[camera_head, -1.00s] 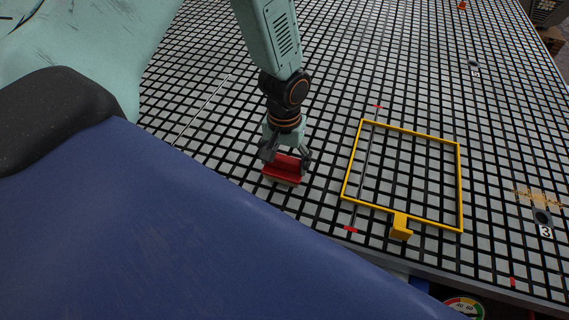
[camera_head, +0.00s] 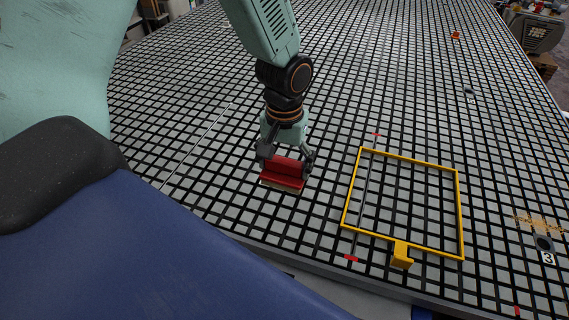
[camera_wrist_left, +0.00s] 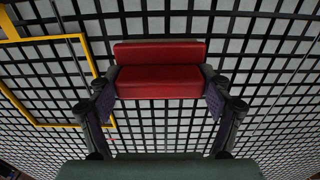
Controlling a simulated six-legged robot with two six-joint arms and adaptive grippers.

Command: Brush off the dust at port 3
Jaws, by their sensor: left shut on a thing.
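My left gripper (camera_head: 285,163) is shut on a red brush (camera_head: 284,172) with a pale lower edge, left of the yellow frame in the head view. In the left wrist view the red brush (camera_wrist_left: 160,70) sits between the two fingers of the gripper (camera_wrist_left: 160,95). I cannot tell whether the brush touches the table. Port 3 (camera_head: 544,243) is a dark round spot at the right, with a "3" label (camera_head: 548,259) below it. Orange-brown dust (camera_head: 540,223) lies scattered just above the port. My right gripper is not in view.
A yellow square frame (camera_head: 459,210) with a yellow block (camera_head: 401,255) lies on the grid table (camera_head: 330,225), between brush and port. Red marks (camera_head: 351,258) sit near its left side. Another port (camera_head: 469,92) and a small orange object (camera_head: 456,35) are farther back.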

